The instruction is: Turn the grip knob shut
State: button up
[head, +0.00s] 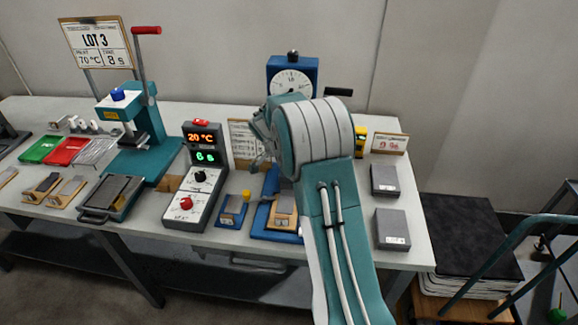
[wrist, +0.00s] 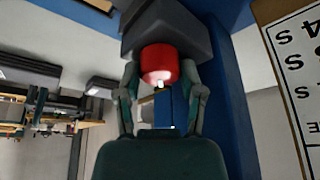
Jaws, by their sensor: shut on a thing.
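The grip knob (wrist: 158,60), red with a pale mark on its near end, sits under a dark grey block (wrist: 168,26) in the wrist view. My gripper (wrist: 160,74) has one finger on each side of the knob and is shut on it. A blue upright (wrist: 228,90) stands right beside the block. In the head view the blue tester (head: 309,66) with a round white dial (head: 292,84) rises behind my arm. My arm hides the knob and most of the tester's lower part there.
On the bench (head: 345,230), a control box (head: 196,170) reads 20 °C, left of my arm. A teal press (head: 135,125) with a red-ended lever stands farther left. Two grey blocks, one of them (head: 391,228) nearer, lie right of my arm.

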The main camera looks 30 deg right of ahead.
jog(key=o, duration=1.2)
jog(key=shift+a+f, duration=0.15)
jog(key=shift+f, duration=0.05)
jog(key=shift+c, duration=0.2)
jog(key=shift+r, duration=0.1)
jog(key=shift+r, duration=0.15)
jog(key=shift+a+r, duration=0.1)
jog(key=shift+r, duration=0.25)
jog(key=v, duration=1.1)
jog(key=shift+a, duration=0.15)
